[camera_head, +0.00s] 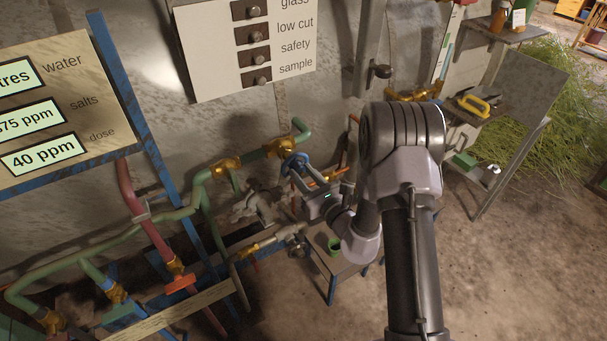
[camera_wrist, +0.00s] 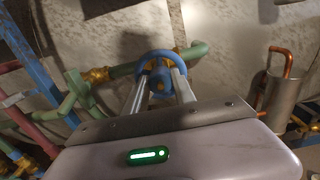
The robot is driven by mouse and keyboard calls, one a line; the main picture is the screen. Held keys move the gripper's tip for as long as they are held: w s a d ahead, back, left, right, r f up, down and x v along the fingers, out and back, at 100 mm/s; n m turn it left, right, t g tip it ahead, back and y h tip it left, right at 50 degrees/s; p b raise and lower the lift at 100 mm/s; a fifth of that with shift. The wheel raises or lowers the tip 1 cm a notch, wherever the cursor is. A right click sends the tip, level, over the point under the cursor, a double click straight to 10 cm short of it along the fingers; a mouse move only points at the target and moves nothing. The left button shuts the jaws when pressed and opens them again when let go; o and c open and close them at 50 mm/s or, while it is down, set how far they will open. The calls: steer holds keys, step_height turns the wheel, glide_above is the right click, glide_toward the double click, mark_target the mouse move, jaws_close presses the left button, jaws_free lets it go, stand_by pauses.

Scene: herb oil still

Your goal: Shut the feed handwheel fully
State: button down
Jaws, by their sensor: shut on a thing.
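A blue handwheel (camera_head: 295,164) sits on a brass valve at the end of the green pipe in the head view. It also shows in the wrist view (camera_wrist: 163,57), straight ahead of the fingers. My gripper (camera_head: 303,174) reaches it from the lower right. In the wrist view my gripper (camera_wrist: 160,80) has its two pale fingers shut on the wheel, around its hub area. The fingers hide part of the rim, and the exact contact points are too small to tell.
Green pipes (camera_head: 150,225) with brass fittings run along the wall. A red pipe (camera_head: 145,215) goes down to a red handle. A metal cylinder with copper tube (camera_wrist: 283,95) stands right of my gripper. A small stand with a green cup (camera_head: 334,245) is below. Readout and switch boards hang above.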

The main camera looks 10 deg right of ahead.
steer(key=m+p, duration=0.3)
steer(key=m, duration=0.3)
steer(key=shift+r, duration=0.1)
steer(key=m+p, duration=0.2)
steer(key=m, duration=0.1)
steer(key=shift+d+m, duration=0.1)
steer(key=shift+m, duration=0.3)
steer(key=m+p, duration=0.1)
steer(key=m, duration=0.2)
steer(key=shift+m+p, duration=0.3)
steer(key=shift+p, duration=0.1)
steer(key=m+p, duration=0.1)
steer(key=m, duration=0.2)
steer(key=shift+m, duration=0.4)
steer(key=m, duration=0.1)
steer(key=m+p, duration=0.1)
steer(key=m, duration=0.1)
steer(key=shift+f+m+p, duration=0.25)
steer(key=shift+m+p, duration=0.05)
steer(key=m+p, duration=0.1)
steer(key=m, duration=0.5)
steer(key=shift+f, duration=0.15)
steer(key=shift+m, duration=0.3)
